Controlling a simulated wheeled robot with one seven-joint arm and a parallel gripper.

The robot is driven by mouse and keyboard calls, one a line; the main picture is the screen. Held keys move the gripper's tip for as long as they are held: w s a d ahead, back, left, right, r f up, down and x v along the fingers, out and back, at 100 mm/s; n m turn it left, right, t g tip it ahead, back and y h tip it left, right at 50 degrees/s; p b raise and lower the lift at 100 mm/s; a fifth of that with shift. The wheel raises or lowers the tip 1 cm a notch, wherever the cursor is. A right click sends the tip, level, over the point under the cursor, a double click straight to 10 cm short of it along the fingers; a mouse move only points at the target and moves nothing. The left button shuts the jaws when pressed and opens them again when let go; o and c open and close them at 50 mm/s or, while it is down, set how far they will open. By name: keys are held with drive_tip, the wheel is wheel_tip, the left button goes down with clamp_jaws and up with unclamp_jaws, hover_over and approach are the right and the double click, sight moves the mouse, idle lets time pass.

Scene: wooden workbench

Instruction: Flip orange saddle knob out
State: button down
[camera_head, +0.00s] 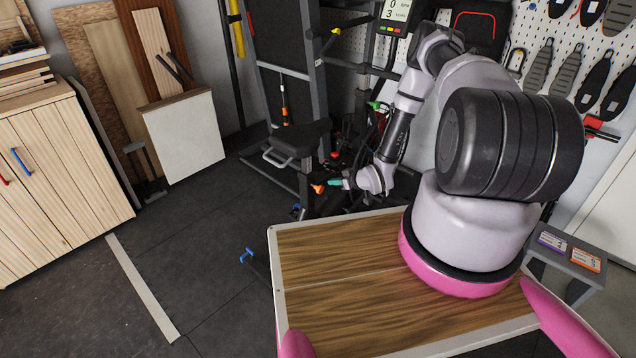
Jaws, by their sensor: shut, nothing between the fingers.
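The black saddle (300,138) of an exercise bike stands beyond the bench, in the middle of the head view. The small orange knob (318,189) shows below the saddle, beside the bike frame. My arm reaches out over the far side of the bench, and my gripper (332,184) with teal fingertips is just right of the knob. The gripper is shut with nothing between its fingers. The tips look very close to the knob, but I cannot tell whether they touch it. The knob's mount is too small to make out.
The wooden bench top (335,262) is bare in front. Dark upright gym posts (312,80) and a small red part (336,155) are close to the arm. A wooden cabinet (60,180) stands at left, with open dark floor (190,240) between.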

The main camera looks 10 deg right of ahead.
sight(318, 188)
idle(0.3)
drive_tip(key=x, duration=1)
drive_tip(key=s+d, duration=0.1)
drive_tip(key=s, duration=0.1)
drive_tip(key=shift+s+d, duration=0.35)
drive_tip(key=shift+d, duration=0.05)
